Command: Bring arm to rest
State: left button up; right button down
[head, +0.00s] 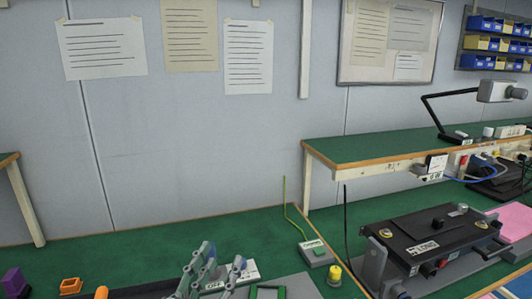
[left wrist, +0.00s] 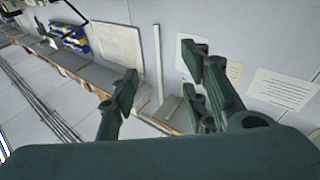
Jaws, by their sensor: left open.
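My left gripper (head: 222,259) is at the bottom of the head view, low over the green bench, with its grey-green fingers spread. In the left wrist view its dark green fingers (left wrist: 162,86) are apart, with nothing between them. That view looks past the fingers to the wall with papers and a bench. A black device (head: 425,236) with a "LONG" label sits on a grey stand at the right. A small grey box with a yellow-green antenna (head: 317,254) stands between it and my left gripper. My right gripper does not show.
The green bench (head: 150,252) is bare behind my gripper. An orange part (head: 71,285) and a purple part (head: 15,282) lie at the lower left. A yellow knob (head: 335,272) stands before the small box. A pink sheet (head: 515,219) lies at the right.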

pick_arm(q)
jog(key=s+a+f+n+g+y, duration=0.25)
jog(key=a+f, duration=0.25)
jog(key=f, duration=0.3)
jog(key=s+a+f+n+g+y, duration=0.1)
jog(key=s+a+f+g+y, duration=0.25)
jog(key=f, duration=0.55)
jog(key=s+a+f+m+g, duration=0.1)
jog(key=s+f+g, duration=0.45)
jog(key=s, duration=0.45)
jog(key=s+a+f+m+g, duration=0.2)
jog(key=s+f+g, duration=0.4)
jog(key=s, duration=0.5)
notch_tip(320, 180, down, 25)
jog(key=s+a+f+g, duration=0.1)
jog(key=s+a+f, duration=0.1)
jog(key=s+f, duration=1.6)
jog(key=shift+a, duration=0.35)
